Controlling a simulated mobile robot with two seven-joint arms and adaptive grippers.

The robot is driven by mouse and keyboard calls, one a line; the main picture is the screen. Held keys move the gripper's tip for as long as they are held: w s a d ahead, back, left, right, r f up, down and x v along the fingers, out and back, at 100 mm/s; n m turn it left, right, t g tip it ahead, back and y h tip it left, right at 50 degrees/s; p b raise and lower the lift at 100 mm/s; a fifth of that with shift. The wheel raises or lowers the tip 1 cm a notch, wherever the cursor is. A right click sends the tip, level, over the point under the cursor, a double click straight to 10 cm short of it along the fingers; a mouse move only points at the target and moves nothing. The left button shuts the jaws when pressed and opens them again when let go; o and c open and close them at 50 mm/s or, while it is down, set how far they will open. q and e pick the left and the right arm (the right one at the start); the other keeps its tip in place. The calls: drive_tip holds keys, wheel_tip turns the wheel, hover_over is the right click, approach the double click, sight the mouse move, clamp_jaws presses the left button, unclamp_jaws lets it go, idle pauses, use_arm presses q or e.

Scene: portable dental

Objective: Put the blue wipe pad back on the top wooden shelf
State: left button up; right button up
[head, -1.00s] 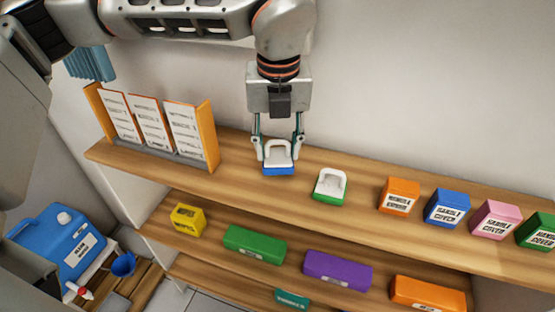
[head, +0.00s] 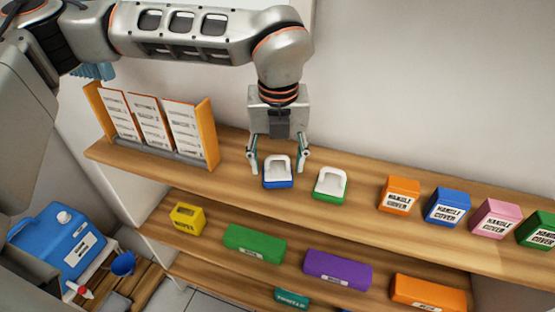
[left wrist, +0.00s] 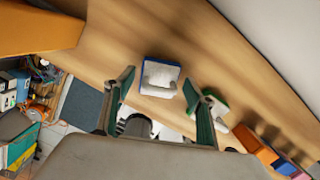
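The blue wipe pad (head: 278,180), blue at the base with a white handle on top, sits on the top wooden shelf (head: 235,166). It also shows in the left wrist view (left wrist: 160,78), resting on the wood. My left gripper (head: 279,168) is open, with one finger on each side of the pad and apart from it. In the left wrist view the open fingers (left wrist: 158,105) show with the pad beyond their tips. A green pad (head: 329,186) with a white handle stands just right of the blue one. My right gripper is not in view.
An orange rack with white cards (head: 208,135) stands left on the top shelf. Orange (head: 399,195), blue (head: 447,208), pink and green boxes stand to the right. A lower shelf holds yellow (head: 187,219), green (head: 254,244), purple and orange boxes. A blue canister (head: 62,240) is lower left.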

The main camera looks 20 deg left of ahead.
sight(278, 175)
use_arm(q)
wheel_tip(278, 175, up, 12)
drive_tip(key=s, duration=0.1)
drive_tip(key=shift+s+d, duration=0.2)
drive_tip(key=shift+d, duration=0.05)
idle(0.7)
